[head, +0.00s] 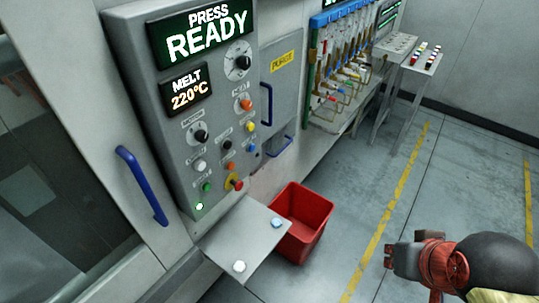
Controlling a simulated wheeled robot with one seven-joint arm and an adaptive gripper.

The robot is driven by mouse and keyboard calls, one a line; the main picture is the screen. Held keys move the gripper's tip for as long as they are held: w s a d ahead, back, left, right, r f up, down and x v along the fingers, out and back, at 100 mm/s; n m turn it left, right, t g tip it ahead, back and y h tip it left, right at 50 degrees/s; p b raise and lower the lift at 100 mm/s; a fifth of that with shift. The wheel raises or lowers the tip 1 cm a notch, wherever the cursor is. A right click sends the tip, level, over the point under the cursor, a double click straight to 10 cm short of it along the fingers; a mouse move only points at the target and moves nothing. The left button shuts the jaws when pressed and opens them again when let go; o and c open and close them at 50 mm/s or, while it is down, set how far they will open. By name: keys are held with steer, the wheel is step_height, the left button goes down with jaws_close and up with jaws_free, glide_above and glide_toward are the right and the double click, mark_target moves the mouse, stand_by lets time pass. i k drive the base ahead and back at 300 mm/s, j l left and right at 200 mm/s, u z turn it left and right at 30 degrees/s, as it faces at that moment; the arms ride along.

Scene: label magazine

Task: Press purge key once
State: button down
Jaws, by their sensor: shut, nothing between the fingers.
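The grey press control panel (185,110) stands at the left. The button labels are too small to read, so I cannot tell which is the purge key. My gripper (389,256) is shut and empty at the lower right, well away from the panel.
A grey shelf (245,238) with two small pale pieces juts out below the panel. A red bin (303,222) stands beside it. Blue handles (143,186) stick out from the doors. The floor (365,190) between bin and yellow line is clear.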

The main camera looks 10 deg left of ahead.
mark_target(231, 166)
steer(key=k+j+z, duration=0.2)
steer(key=j, duration=0.2)
steer(key=j+z, duration=0.2)
steer(key=j, duration=0.2)
steer(key=k+j+z, duration=0.2)
steer(key=j, duration=0.15)
steer(key=k+j+z, duration=0.2)
steer(key=j, duration=0.15)
steer(key=k+j, duration=0.15)
steer(key=j, duration=0.15)
steer(key=k+j, duration=0.1)
steer(key=j, duration=0.2)
